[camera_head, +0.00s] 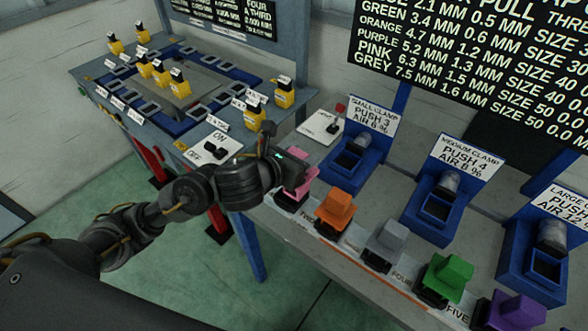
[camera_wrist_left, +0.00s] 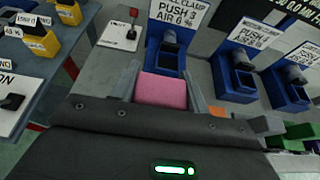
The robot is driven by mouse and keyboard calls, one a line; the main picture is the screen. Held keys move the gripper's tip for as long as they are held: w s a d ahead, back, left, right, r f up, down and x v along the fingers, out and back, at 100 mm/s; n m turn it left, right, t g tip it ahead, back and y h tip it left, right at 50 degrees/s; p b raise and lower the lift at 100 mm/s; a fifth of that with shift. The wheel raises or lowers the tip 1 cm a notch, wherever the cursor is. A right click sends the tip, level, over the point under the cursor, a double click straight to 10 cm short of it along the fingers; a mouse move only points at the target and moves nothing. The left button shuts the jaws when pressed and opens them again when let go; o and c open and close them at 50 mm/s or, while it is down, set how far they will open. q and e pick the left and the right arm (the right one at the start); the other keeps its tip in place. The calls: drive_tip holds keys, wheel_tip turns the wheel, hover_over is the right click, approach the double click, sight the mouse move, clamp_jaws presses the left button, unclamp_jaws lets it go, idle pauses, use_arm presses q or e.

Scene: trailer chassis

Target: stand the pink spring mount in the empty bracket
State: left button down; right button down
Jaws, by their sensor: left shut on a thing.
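The pink spring mount (camera_head: 301,180) is at the left end of a row of coloured mounts on the grey bench. It also shows as a pink block between the fingers in the left wrist view (camera_wrist_left: 162,92). My left gripper (camera_head: 283,168) is shut on it; the gripper and wrist hide part of it in the head view. The mount is at or just above its black base (camera_head: 288,202); I cannot tell whether they touch. The blue chassis frame (camera_head: 200,122) on the left table carries several grey brackets; I cannot tell which one is the empty bracket.
The orange mount (camera_head: 335,207) stands closest, with the grey (camera_head: 388,238), green (camera_head: 449,272) and purple (camera_head: 515,310) ones further right. Blue clamps, such as the small clamp (camera_head: 350,160), stand behind. An ON/OFF switch panel (camera_head: 213,149) and yellow units (camera_head: 254,110) are on the left table.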

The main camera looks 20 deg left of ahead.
use_arm(q)
drive_tip(key=w+f, duration=0.1)
drive_tip(key=a+f, duration=0.1)
drive_tip(key=f, duration=0.1)
drive_tip(key=shift+w+a, duration=0.15)
drive_tip(key=shift+w, duration=0.2)
drive_tip(key=shift+w+a+f, duration=0.2)
drive_tip(key=shift+w+f, duration=0.15)
drive_tip(key=shift+f, duration=0.1)
drive_tip(key=f, duration=0.1)
drive_tip(key=f+b, duration=0.1)
drive_tip(key=f, duration=0.1)
drive_tip(key=shift+w+a+f+b, duration=0.15)
drive_tip(key=shift+w+f+b, duration=0.1)
drive_tip(key=shift+f+b, duration=0.1)
use_arm(e)
wheel_tip(320, 180, down, 2)
drive_tip(key=shift+f, duration=0.35)
use_arm(q)
drive_tip(key=shift+f, duration=0.2)
drive_tip(key=c, duration=0.7)
unclamp_jaws()
use_arm(e)
drive_tip(key=shift+f, duration=0.1)
